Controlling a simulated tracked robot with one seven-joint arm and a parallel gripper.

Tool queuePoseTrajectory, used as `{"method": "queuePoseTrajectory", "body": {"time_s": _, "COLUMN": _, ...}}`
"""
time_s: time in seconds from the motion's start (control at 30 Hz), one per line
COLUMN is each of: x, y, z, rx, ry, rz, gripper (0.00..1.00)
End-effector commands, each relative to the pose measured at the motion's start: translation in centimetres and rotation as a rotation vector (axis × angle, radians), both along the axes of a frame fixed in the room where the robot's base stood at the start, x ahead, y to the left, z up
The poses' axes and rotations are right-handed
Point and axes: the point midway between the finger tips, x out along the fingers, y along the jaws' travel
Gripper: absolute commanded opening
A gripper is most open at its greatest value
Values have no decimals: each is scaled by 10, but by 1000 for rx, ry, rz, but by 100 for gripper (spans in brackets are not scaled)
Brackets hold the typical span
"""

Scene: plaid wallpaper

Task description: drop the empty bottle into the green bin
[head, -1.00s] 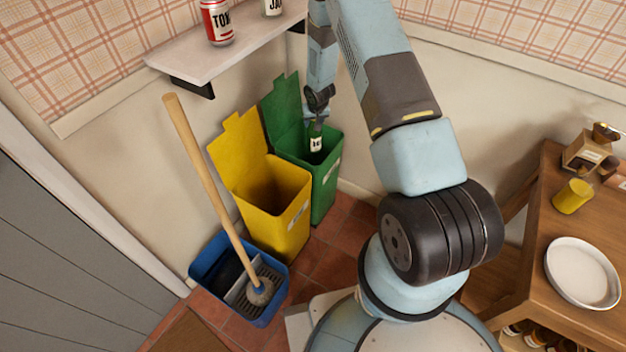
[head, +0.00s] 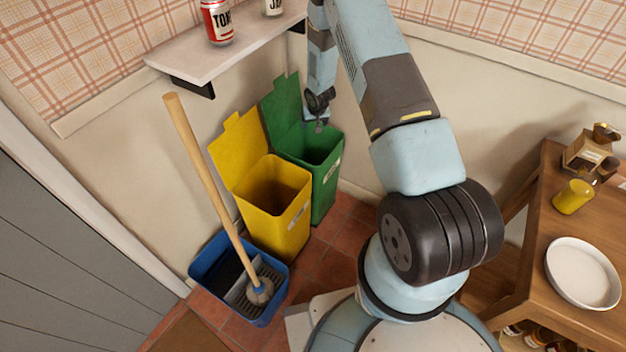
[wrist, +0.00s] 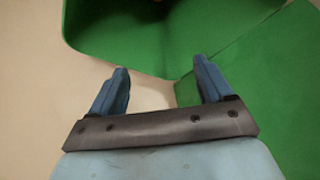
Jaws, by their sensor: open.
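The green bin (head: 326,180) stands in the corner with its lid (head: 282,112) up against the wall. My gripper (head: 319,126) is above the bin's opening, pointing down. In the wrist view my gripper (wrist: 160,80) has its two blue fingers spread apart with nothing between them. Green surfaces of the bin (wrist: 240,70) fill much of the wrist view. The bottle is not visible in either current view; the inside of the bin is mostly dark and hidden.
A yellow bin (head: 281,215) with its lid up stands left of the green bin. A blue mop bucket (head: 213,262) with a mop (head: 208,180) is in front. A shelf (head: 220,58) with a tomato can (head: 217,22) hangs above. A wooden table (head: 540,235) is at right.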

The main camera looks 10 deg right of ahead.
Motion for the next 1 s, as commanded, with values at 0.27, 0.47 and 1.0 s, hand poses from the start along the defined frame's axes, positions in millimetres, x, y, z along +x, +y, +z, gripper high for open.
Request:
{"method": "queuePoseTrajectory", "body": {"time_s": 0.27, "x": -4, "y": 0, "z": 13, "rx": 0, "ry": -1, "rz": 0, "gripper": 80}}
{"method": "queuePoseTrajectory", "body": {"time_s": 0.47, "x": -16, "y": 0, "z": 41, "rx": 0, "ry": -1, "rz": -1, "gripper": 80}}
{"method": "queuePoseTrajectory", "body": {"time_s": 1.0, "x": -47, "y": 0, "z": 113, "rx": 0, "ry": 0, "rz": 0, "gripper": 80}}
